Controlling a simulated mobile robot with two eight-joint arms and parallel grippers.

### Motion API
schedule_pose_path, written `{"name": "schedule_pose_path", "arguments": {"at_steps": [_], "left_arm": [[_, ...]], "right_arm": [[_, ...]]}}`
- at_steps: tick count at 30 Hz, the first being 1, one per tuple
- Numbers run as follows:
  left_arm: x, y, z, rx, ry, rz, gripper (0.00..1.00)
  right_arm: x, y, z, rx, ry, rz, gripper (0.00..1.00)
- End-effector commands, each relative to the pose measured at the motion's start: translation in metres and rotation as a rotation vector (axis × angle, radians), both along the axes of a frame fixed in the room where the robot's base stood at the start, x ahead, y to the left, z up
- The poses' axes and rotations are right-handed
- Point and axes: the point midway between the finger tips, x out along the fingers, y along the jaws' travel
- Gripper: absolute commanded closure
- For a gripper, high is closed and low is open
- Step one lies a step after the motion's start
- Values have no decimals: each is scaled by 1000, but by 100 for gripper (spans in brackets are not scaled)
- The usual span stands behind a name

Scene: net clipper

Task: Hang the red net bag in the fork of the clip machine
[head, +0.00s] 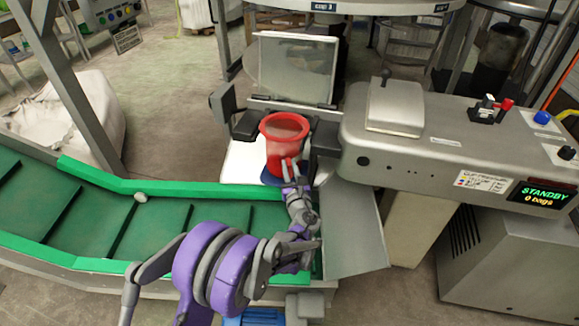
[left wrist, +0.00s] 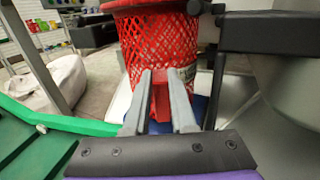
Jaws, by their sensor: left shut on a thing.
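The red net bag (head: 281,148), with a wide rim and mesh sides, is upright near the middle of the head view. My left gripper (head: 289,165) is at its near side, shut on a red piece at the bag's lower front. In the left wrist view the mesh (left wrist: 150,45) rises above the fingers (left wrist: 160,85), with the red piece between them. The clip machine (head: 400,140) is to the right. Two black blocks, left (head: 245,125) and right (head: 323,138), flank the bag, like a fork. Whether the bag rests on them is unclear. My right gripper is not in view.
A green conveyor (head: 90,215) with a small pale round item (head: 140,197) runs in from the left. A metal panel (head: 295,68) stands behind the bag. A slanted metal plate (head: 352,230) lies right of my arm. The machine's display (head: 544,195) reads STANDBY, 0 bags.

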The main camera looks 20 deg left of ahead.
Motion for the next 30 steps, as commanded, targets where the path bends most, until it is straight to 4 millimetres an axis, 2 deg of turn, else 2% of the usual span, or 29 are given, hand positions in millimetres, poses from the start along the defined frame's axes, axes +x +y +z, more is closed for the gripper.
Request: {"name": "schedule_pose_path", "arguments": {"at_steps": [1,6,17,20,30], "left_arm": [[0,0,-1,1,0,0,73],[0,0,0,0,0,0,42],[-3,-2,-1,0,0,-1,41],[-13,-9,-1,0,0,-3,41],[-72,-40,-1,0,0,-2,41]], "right_arm": [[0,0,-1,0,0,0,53],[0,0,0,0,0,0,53],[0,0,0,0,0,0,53],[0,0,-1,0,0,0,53],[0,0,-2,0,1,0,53]]}}
